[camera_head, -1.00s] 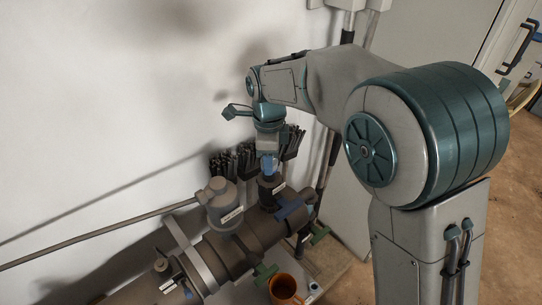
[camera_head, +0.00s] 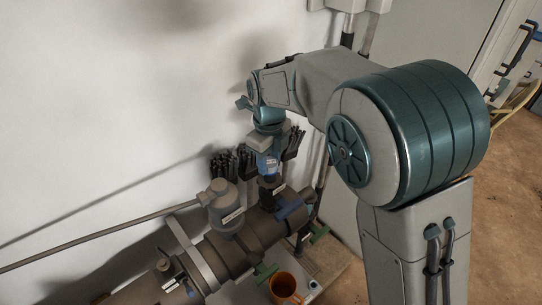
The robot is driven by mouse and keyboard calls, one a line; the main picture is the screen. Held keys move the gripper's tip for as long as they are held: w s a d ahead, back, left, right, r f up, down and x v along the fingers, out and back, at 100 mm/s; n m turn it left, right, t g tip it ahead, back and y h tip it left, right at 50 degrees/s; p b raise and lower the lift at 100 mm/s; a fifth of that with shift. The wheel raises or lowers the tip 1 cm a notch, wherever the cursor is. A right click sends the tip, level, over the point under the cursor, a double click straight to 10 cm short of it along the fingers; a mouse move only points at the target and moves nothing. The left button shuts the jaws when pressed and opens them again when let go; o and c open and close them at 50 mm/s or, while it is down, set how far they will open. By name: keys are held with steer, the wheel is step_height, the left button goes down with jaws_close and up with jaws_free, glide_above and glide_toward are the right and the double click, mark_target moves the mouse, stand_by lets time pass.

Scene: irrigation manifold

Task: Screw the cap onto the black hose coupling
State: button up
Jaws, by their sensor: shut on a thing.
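My gripper (camera_head: 268,166) points down over the manifold, at the top of the black hose coupling (camera_head: 270,186). It is shut on a blue cap (camera_head: 266,162), which shows between and below the jaws. The black coupling stands upright on the brown pipe, directly below the cap. The cap's lower edge is small and dark in this view, so I cannot tell whether it sits on the coupling's thread or just above it.
A grey capped fitting (camera_head: 222,197) stands on the pipe just left of the coupling. Bundles of black stakes (camera_head: 226,163) are behind, against the wall. A blue valve handle (camera_head: 290,208), a green handle (camera_head: 265,272) and an orange cup (camera_head: 284,287) are in front.

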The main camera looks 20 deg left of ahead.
steer(key=shift+s+a+r, duration=0.1)
steer(key=shift+a+r, duration=0.1)
steer(key=shift+a, duration=0.1)
steer(key=m+p, duration=0.1)
steer(key=m, duration=0.2)
steer(key=shift+r, duration=0.15)
steer(key=shift+m+p, duration=0.4)
steer(key=shift+m, duration=0.5)
steer(key=o, duration=1)
steer(key=shift+f, duration=0.2)
steer(key=shift+o, duration=1.3)
steer(key=shift+a, duration=0.15)
steer(key=shift+d+f, duration=0.1)
steer(key=shift+d, duration=0.1)
steer(key=shift+o, duration=1.2)
steer(key=shift+d, duration=0.1)
